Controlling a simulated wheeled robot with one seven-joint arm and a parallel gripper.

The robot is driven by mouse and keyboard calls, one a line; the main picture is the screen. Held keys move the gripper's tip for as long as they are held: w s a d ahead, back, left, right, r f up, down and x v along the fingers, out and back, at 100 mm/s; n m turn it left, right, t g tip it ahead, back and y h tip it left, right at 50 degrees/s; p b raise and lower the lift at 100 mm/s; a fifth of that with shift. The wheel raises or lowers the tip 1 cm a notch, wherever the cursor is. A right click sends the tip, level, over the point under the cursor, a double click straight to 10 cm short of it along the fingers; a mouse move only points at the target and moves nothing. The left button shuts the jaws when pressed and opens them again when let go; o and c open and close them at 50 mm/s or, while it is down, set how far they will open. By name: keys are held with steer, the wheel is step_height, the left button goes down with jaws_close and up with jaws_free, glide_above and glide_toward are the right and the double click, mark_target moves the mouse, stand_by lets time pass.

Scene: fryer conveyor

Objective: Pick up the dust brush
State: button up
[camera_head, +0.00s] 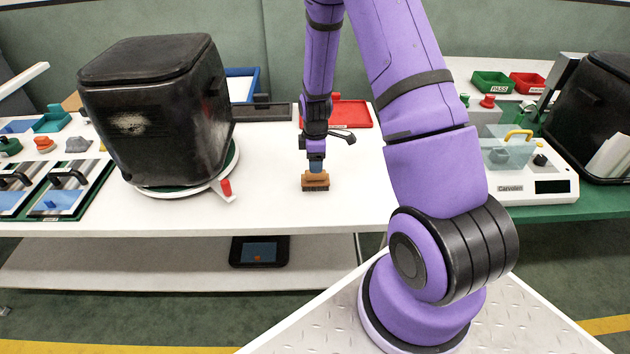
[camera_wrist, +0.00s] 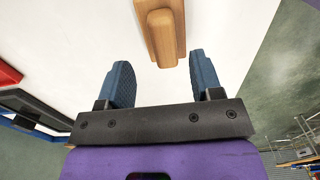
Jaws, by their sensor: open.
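The dust brush (camera_head: 316,184) lies on the white table, with a wooden back and dark bristles facing down. In the wrist view the brush (camera_wrist: 163,35) shows as a light wooden block with a raised grip, at the top centre. My gripper (camera_head: 316,167) is above the brush in the head view. In the wrist view my gripper (camera_wrist: 160,80) is open, with its two blue fingers apart and no object between them. The near end of the wooden grip lies just beyond the fingertips, roughly in line with the gap. Whether the fingers touch it cannot be told.
A large black bin-like machine (camera_head: 155,110) stands on the table to the left. A red tray (camera_head: 349,113) lies behind my gripper. A white scale (camera_head: 540,184) stands on the right. The white table (camera_head: 270,200) is clear around the brush.

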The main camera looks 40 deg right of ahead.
mark_target(315, 179)
steer(key=shift+s+a+f, duration=0.1)
steer(key=shift+f, duration=1.2)
steer(key=shift+s+a+f, duration=0.1)
steer(key=shift+f, duration=1.2)
steer(key=c, duration=1)
